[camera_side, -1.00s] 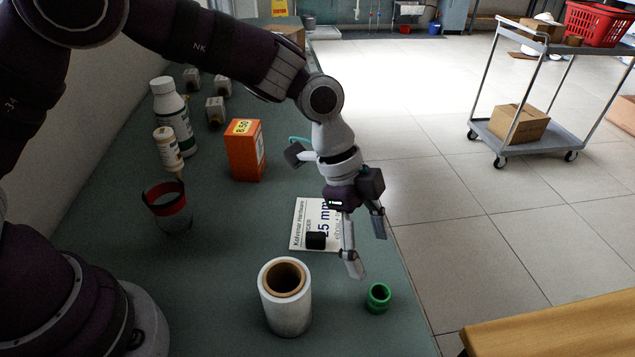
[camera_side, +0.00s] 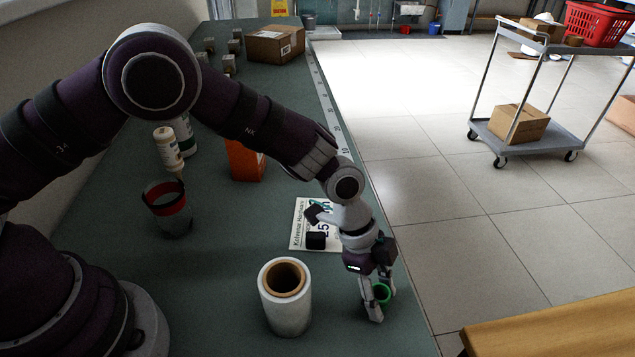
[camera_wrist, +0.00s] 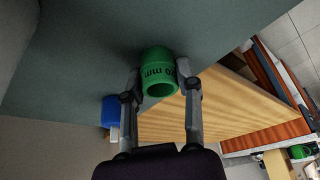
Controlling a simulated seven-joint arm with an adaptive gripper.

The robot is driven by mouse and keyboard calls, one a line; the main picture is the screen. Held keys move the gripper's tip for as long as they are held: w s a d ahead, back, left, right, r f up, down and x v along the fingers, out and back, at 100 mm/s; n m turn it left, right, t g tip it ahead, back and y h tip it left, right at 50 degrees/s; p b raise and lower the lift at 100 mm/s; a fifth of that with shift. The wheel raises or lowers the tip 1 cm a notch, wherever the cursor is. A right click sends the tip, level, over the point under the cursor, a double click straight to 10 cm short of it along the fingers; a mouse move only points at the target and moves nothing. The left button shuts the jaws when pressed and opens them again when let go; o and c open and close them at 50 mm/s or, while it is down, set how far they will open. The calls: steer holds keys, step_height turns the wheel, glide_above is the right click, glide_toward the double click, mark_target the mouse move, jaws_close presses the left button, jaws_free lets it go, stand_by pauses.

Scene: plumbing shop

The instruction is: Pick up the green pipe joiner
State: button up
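The green pipe joiner (camera_side: 383,293) stands near the right edge of the green bench, partly hidden by a finger in the side view. In the wrist view the joiner (camera_wrist: 158,75) shows its open end and dark size lettering. My gripper (camera_side: 382,300) points down over it, with one finger on each side. In the wrist view my gripper's fingers (camera_wrist: 159,67) flank the joiner closely, tilting slightly inward at the tips. Whether both tips press on it, or whether it has left the bench, cannot be told.
A roll of clear film (camera_side: 286,310) stands just left of my gripper. A size card (camera_side: 301,238) with a black fitting (camera_side: 316,241) on it lies behind. The floor lies beyond the bench edge.

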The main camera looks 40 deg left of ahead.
steer(key=shift+c, duration=0.9)
